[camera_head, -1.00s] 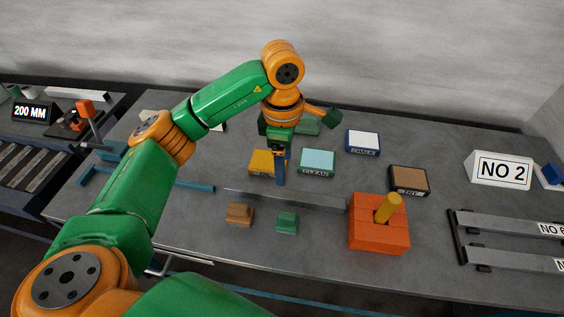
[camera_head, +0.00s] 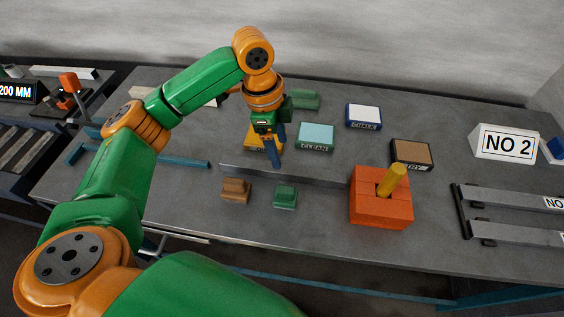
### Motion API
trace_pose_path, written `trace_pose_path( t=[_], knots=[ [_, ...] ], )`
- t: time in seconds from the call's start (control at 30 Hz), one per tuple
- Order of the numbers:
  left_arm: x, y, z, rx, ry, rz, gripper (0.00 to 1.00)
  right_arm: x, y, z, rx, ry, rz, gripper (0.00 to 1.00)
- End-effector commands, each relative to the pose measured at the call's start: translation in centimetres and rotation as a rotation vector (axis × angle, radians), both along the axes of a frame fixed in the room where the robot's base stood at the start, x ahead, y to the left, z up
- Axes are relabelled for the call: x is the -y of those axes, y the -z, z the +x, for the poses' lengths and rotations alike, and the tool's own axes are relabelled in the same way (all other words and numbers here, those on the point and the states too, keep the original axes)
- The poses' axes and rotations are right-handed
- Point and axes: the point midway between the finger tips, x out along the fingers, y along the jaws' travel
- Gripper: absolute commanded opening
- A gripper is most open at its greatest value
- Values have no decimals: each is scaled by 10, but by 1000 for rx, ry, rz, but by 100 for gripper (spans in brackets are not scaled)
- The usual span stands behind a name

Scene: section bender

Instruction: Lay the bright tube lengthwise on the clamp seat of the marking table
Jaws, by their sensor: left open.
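A long grey metal bar (camera_head: 300,178) lies across the middle of the table; it may be the bright tube, but I cannot tell for sure. My left gripper (camera_head: 264,150) points down just behind its left half, over the yellow block (camera_head: 254,142). It is open, with blue fingers, and appears empty. I cannot tell whether it touches anything. An orange clamp (camera_head: 69,83) stands on the side table at the far left, beside a "200 MM" display (camera_head: 18,92). The clamp's seat is not clear. My right gripper is out of view.
Brown (camera_head: 236,190) and green (camera_head: 285,196) blocks sit in front of the bar. A red block (camera_head: 380,210) with a yellow peg is at its right end. Labelled CLEAN (camera_head: 316,136) and CHALK (camera_head: 364,116) boxes stand behind. A grey rack (camera_head: 510,205) fills the right.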

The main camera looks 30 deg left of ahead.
Motion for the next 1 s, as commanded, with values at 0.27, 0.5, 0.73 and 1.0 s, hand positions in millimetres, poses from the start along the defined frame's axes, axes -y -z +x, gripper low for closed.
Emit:
trace_pose_path(
  t=[0.27,0.5,0.73,1.0],
  knots=[
    [3,43,-5,-31,6,5,72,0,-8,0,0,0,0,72],
    [7,70,-3,-23,7,5,72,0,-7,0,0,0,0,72],
    [7,70,-2,-22,7,4,48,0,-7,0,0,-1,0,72],
    [7,69,-2,-22,7,4,0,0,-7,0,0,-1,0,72]
  ],
)
